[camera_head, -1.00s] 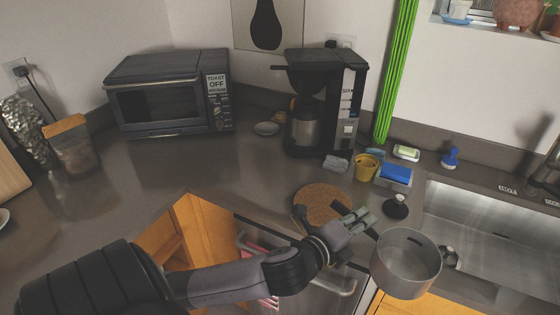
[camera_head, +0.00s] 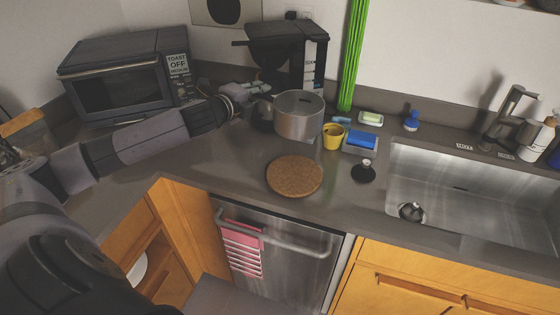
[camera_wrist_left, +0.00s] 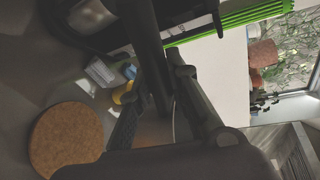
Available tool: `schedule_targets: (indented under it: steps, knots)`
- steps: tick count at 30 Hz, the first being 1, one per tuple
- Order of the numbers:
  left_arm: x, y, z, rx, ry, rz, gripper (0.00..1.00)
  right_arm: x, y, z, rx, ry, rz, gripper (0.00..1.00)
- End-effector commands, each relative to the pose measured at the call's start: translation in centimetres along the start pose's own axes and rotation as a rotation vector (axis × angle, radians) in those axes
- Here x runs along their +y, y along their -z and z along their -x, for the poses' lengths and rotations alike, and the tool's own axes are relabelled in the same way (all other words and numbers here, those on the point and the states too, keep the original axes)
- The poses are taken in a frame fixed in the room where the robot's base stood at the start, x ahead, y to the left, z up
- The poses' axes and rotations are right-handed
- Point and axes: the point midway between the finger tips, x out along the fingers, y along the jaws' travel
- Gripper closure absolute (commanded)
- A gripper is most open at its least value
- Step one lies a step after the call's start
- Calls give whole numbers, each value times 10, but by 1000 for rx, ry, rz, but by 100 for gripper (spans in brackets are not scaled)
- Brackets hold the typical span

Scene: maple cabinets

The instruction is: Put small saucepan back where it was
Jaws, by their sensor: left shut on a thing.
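The small saucepan (camera_head: 299,120) is grey metal, upright and open at the top. It is in front of the coffee maker in the head view, and I cannot tell whether its base touches the counter. My left gripper (camera_head: 260,91) reaches in from the left and is shut on the saucepan's handle, at the pan's left side. The gripper's fingers hide most of the handle. In the left wrist view the dark fingers (camera_wrist_left: 165,95) cover much of the picture. My right gripper is in neither view.
A round cork mat (camera_head: 295,175) lies bare on the counter. The coffee maker (camera_head: 313,62) stands behind the pan; a toaster oven (camera_head: 125,75) is at left. A yellow cup (camera_head: 333,139), a blue sponge (camera_head: 361,139) and the sink (camera_head: 470,190) are to the right.

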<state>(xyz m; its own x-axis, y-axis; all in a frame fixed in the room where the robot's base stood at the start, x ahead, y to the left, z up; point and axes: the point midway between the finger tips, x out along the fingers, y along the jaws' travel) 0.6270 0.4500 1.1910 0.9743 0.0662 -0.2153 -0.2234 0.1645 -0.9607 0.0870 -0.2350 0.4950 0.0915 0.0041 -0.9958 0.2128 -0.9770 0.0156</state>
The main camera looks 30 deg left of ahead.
Motion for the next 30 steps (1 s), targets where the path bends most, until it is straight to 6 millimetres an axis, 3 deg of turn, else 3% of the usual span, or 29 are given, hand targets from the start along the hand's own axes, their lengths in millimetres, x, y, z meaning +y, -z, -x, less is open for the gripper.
schedule_targets:
  steps: [9, 15, 30]
  knots:
    - [84, 16, -18, 0, -5, 9, 100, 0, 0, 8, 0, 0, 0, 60]
    - [126, 24, -27, -1, -4, 6, 100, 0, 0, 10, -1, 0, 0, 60]
    - [176, 33, -39, 0, 0, 2, 100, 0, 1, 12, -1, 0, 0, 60]
